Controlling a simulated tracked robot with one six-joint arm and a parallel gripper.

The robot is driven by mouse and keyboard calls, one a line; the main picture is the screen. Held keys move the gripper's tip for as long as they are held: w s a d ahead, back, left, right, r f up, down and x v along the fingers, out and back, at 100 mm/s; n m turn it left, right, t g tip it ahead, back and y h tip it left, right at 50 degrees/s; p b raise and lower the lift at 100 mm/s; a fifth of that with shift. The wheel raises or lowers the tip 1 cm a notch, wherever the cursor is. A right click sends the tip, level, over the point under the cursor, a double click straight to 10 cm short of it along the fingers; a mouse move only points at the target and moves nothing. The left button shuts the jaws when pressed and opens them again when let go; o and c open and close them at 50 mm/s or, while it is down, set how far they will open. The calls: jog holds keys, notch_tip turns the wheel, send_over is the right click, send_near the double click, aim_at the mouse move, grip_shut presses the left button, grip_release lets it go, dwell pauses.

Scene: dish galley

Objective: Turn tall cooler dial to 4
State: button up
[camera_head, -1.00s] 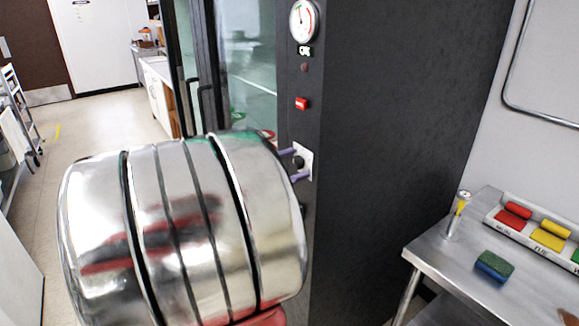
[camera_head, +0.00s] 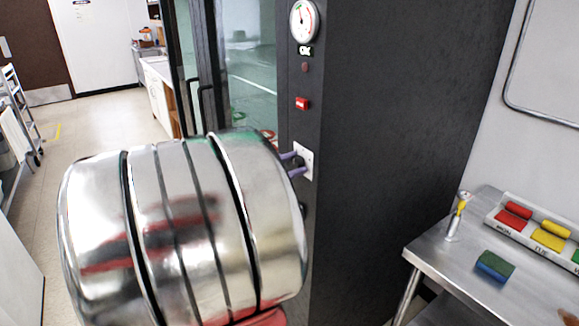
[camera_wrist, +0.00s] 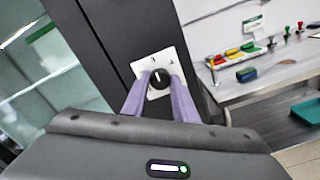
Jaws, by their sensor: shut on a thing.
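The tall cooler (camera_head: 400,130) is a dark cabinet with a glass door. Its dial (camera_wrist: 159,79) is a round black knob with a light pointer mark, on a white plate (camera_wrist: 175,50). In the wrist view my gripper (camera_wrist: 160,85) has its two purple fingers on either side of the knob, shut on it. The plate's numbers are too small to read for certain. In the head view the plate (camera_head: 308,162) shows at the cooler's front edge, with the purple fingers at it, and my shiny arm link hides the area below and left.
A round gauge (camera_head: 304,21) and a red switch (camera_head: 302,103) sit above the dial plate. A steel table (camera_head: 460,255) at the right holds a green-and-blue sponge (camera_head: 494,266) and a tray of coloured blocks (camera_head: 496,219). Open floor (camera_head: 100,130) lies at the left.

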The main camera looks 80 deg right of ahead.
jog(key=m, duration=0.6)
jog(key=shift+f, duration=0.1)
jog(key=m, duration=0.5)
jog(key=shift+m, duration=0.3)
dwell(0.5)
jog(key=o, duration=0.7)
jog(key=shift+c, duration=0.2)
jog(key=o, duration=0.4)
jog(key=shift+c, duration=0.2)
jog(key=v, duration=1.3)
jog(key=shift+w+a, duration=0.3)
